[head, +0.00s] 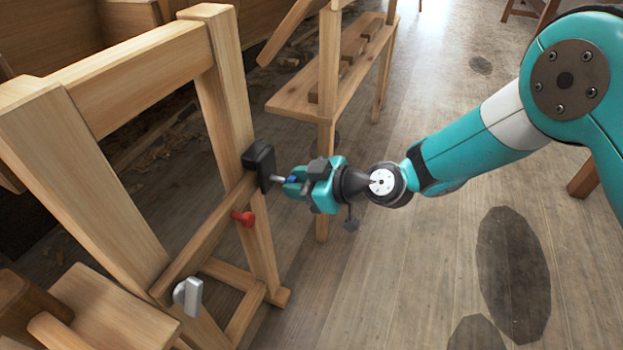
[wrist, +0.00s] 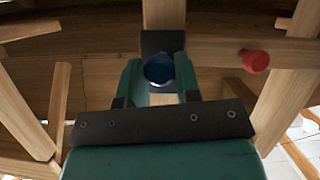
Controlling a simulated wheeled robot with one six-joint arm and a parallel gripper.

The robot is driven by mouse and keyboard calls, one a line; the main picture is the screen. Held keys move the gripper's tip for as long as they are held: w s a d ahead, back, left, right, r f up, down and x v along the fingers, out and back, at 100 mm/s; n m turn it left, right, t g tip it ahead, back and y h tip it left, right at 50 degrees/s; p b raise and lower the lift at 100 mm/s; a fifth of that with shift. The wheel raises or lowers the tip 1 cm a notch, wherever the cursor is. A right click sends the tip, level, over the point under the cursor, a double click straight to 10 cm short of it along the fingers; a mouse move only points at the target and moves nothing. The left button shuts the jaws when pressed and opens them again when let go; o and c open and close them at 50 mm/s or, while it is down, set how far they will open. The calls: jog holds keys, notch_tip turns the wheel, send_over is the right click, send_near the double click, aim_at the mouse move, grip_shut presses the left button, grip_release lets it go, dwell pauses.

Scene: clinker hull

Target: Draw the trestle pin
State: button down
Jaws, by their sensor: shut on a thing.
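The trestle (head: 225,90) is a pale wooden frame at the left of the head view. A black block (head: 259,165) sits on its right-hand post. A pin (head: 277,179) with a pale metal shank and a blue head stands out from this block toward my gripper (head: 292,183). In the wrist view the round blue head of the pin (wrist: 159,69) lies between the two fingers of my gripper (wrist: 158,76), with the black block (wrist: 160,42) behind it. My gripper is shut on the pin. How much shank is inside the block is hidden.
A red knob (head: 243,217) sticks out of the trestle below the block; it also shows in the wrist view (wrist: 254,61). A grey metal fitting (head: 188,295) is at lower left. A wooden shelf stand (head: 290,97) stands behind. The floor (head: 420,270) at right is clear.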

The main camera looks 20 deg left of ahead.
jog(key=c, duration=0.8)
grip_release()
jog(key=shift+d, duration=0.15)
jog(key=p+v, duration=0.2)
jog(key=v, duration=1.5)
jog(key=shift+r, duration=0.15)
